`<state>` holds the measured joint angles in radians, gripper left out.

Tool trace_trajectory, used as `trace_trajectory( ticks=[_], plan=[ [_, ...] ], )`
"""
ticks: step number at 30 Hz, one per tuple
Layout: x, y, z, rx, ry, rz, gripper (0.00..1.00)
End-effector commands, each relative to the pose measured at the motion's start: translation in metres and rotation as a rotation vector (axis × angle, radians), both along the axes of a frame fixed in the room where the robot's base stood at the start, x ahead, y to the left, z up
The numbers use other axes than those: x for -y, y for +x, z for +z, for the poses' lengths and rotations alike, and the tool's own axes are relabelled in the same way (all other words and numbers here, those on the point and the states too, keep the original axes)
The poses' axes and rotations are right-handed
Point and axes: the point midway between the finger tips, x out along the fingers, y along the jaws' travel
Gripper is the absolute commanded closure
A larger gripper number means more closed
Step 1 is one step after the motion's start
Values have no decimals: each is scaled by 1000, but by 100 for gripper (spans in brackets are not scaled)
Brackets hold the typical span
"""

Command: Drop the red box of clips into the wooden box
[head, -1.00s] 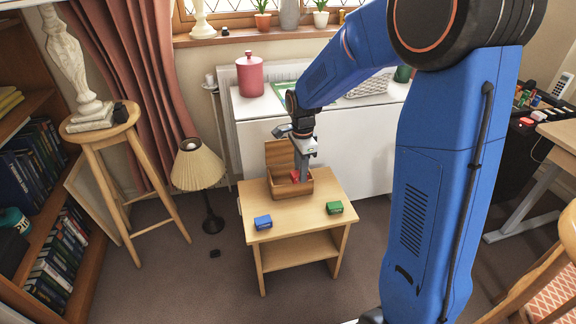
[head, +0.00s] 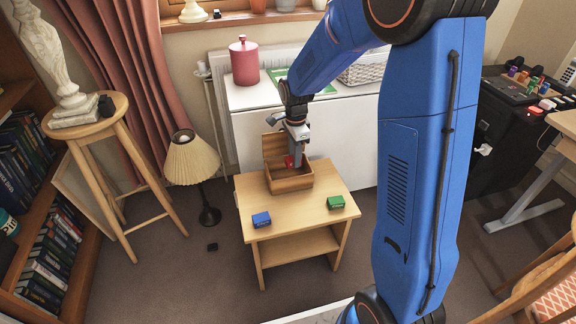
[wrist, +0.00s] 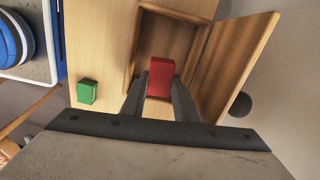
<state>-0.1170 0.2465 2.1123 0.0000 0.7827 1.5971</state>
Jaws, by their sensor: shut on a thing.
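The red box of clips (wrist: 161,76) is between the fingers of my gripper (wrist: 160,88), which is shut on it. In the wrist view the red box shows over the opening of the wooden box (wrist: 143,40). In the head view the wooden box (head: 290,184) stands on the small table with its lid (head: 275,145) raised at the back. My gripper (head: 293,160) points down into its opening, and the red box (head: 288,162) shows at the opening, partly hidden by the gripper. I cannot tell how far it is above the box floor.
A blue box (head: 261,219) and a green box (head: 335,202) lie on the small table (head: 297,217) in front of the wooden box. A lamp (head: 191,163) stands left of the table. A white cabinet (head: 345,140) is behind it.

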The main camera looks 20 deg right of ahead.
Motion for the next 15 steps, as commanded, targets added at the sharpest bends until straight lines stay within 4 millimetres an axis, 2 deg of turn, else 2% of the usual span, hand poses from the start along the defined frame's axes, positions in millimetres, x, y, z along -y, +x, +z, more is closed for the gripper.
trace_trajectory(
  ticks=[4,14,15],
  plan=[
    [0,0,-7,-1,0,0,95],
    [0,0,-9,0,0,0,95],
    [0,0,-9,0,0,0,63]
  ],
)
